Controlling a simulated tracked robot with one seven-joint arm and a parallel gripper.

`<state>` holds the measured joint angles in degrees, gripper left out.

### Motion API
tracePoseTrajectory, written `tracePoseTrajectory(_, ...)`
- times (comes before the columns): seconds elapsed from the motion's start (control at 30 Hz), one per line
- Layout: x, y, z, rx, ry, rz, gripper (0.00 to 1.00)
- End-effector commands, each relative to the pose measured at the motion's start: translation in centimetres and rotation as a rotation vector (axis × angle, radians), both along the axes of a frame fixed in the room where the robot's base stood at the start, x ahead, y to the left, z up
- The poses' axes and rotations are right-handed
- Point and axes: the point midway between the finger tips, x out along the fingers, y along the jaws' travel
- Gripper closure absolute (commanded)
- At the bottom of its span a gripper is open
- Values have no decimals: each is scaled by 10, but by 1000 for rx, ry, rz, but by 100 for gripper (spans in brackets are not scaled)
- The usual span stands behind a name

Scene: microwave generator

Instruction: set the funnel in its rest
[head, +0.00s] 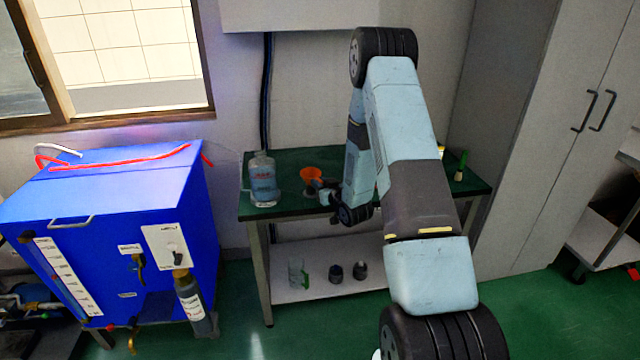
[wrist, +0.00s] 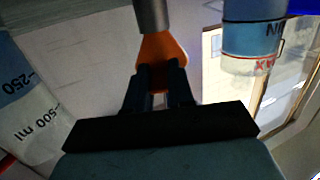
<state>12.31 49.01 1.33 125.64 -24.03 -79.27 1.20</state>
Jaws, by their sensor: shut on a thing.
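The orange funnel (head: 311,173) is above the green tabletop (head: 290,207), just right of the clear bottle (head: 263,180). My gripper (head: 323,186) reaches in from the right and is shut on the funnel. In the wrist view the fingers (wrist: 161,75) close on the orange funnel (wrist: 161,50), and that view looks upside down. A grey cylinder (wrist: 152,14) meets the funnel's narrow end there. I cannot tell whether it is the rest or how deep the funnel sits in it. The fingers hide part of the funnel.
The bottle with blue liquid also shows close by in the wrist view (wrist: 252,35). A graduated vessel (wrist: 28,110) is on the other side. A green-handled tool (head: 461,166) stands at the table's right end. A blue cabinet (head: 120,215) stands left; the lower shelf (head: 320,290) holds small vessels.

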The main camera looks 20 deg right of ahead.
Motion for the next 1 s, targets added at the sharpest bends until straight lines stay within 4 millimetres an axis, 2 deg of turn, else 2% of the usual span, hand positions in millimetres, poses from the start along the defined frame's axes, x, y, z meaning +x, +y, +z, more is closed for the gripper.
tracePoseTrajectory(0.03,0,0,0,0,0,0,75)
tracePoseTrajectory(0.33,0,0,0,0,0,0,48)
tracePoseTrajectory(0.67,-5,-2,0,0,1,-1,48)
tracePoseTrajectory(0.87,-32,-8,3,1,3,-1,48)
tracePoseTrajectory(1.0,-60,-14,5,0,3,-3,48)
